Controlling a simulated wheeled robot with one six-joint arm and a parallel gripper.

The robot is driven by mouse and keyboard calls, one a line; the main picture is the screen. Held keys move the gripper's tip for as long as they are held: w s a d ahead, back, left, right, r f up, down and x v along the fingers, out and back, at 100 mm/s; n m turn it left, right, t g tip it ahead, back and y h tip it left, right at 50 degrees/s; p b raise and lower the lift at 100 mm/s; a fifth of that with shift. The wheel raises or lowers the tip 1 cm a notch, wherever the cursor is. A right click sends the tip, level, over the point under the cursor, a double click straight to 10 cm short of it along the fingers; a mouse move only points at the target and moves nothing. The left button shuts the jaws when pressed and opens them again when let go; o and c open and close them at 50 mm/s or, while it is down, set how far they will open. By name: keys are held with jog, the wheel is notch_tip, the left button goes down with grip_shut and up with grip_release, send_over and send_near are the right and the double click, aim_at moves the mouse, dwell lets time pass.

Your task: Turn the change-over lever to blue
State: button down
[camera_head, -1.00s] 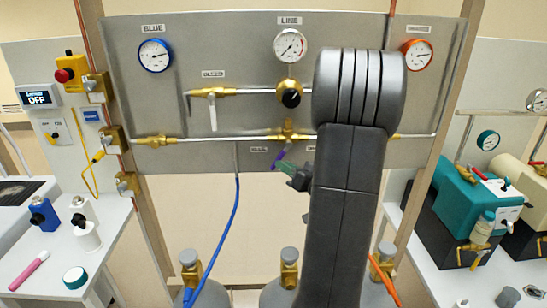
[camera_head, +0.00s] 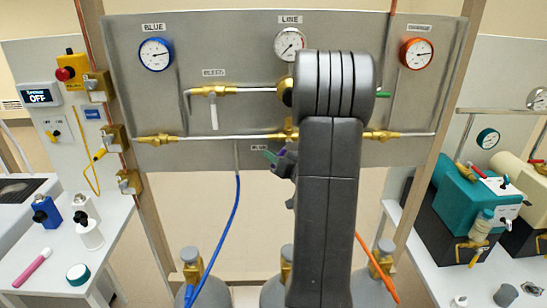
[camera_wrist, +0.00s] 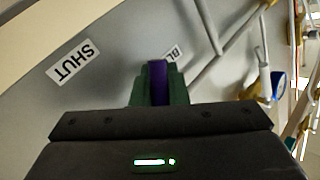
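The purple change-over lever (camera_head: 282,153) is on the grey gas panel, below the brass fitting in the middle of the lower pipe. Most of it is hidden by my gripper and arm in the head view. My gripper (camera_head: 277,157) is at the lever, close to the small label below the pipe. In the wrist view the lever (camera_wrist: 157,80) stands between the two green fingers of my gripper (camera_wrist: 159,92), which look closed on its sides. A "SHUT" label (camera_wrist: 73,63) is to the left.
Blue (camera_head: 155,54), line (camera_head: 290,44) and orange (camera_head: 416,53) gauges are on the panel. A bleed valve (camera_head: 213,108) is left of my arm. A blue hose (camera_head: 229,225) hangs below. Side benches hold bottles (camera_head: 89,234) and a teal pump (camera_head: 466,195).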

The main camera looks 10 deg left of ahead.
jog(key=m+b, duration=0.1)
jog(key=a+m+t+y+b, duration=0.1)
jog(key=b, duration=0.1)
jog(key=shift+s+a+r+m, duration=0.1)
jog(key=shift+s+r+m, duration=0.1)
jog(key=shift+r+m, duration=0.15)
jog(key=shift+a+r+m+t+y+b, duration=0.25)
jog(key=shift+r+m+t+b, duration=0.3)
jog(key=shift+m+b, duration=0.25)
jog(key=shift+a+r+m+t+y+b, duration=0.1)
jog(key=shift+r+m+t+y+b, duration=0.15)
jog(key=shift+r+m+t+b, duration=0.5)
jog(key=shift+f, duration=0.25)
jog(key=c, duration=1.7)
grip_release()
